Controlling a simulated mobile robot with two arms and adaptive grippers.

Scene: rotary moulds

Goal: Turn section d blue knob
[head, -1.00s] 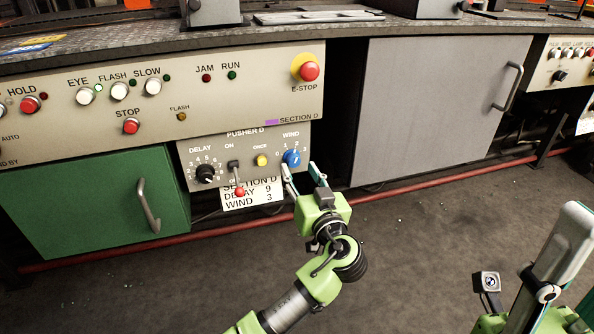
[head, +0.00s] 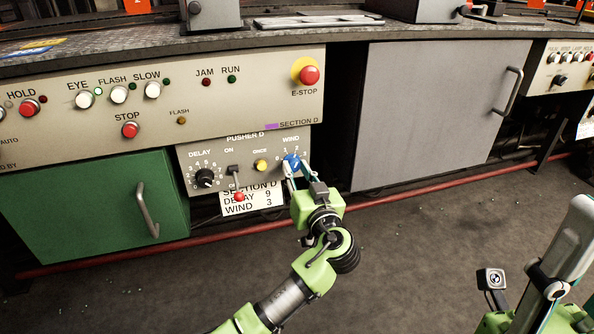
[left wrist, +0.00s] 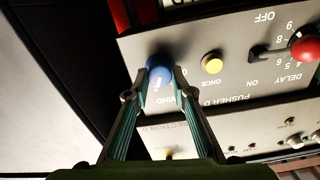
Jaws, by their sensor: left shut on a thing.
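The blue WIND knob (head: 291,160) is at the right end of the small grey PUSHER D panel (head: 218,159). My left gripper (head: 297,166) reaches it from below right, with one finger on each side. In the left wrist view, the blue knob (left wrist: 159,70) sits between the two fingertips (left wrist: 163,78), and the gripper is shut on it. A white pointer mark shows on the knob; its exact setting is hard to read. A card (head: 251,199) below the panel reads SECTION D, DELAY 9, WIND 3.
On the same panel are a black DELAY knob (head: 204,178), a red-tipped lever (head: 238,195) and a yellow ONCE button (head: 261,165). A red E-STOP (head: 309,75) is above. A green door (head: 90,205) is at the left. The floor in front is open.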

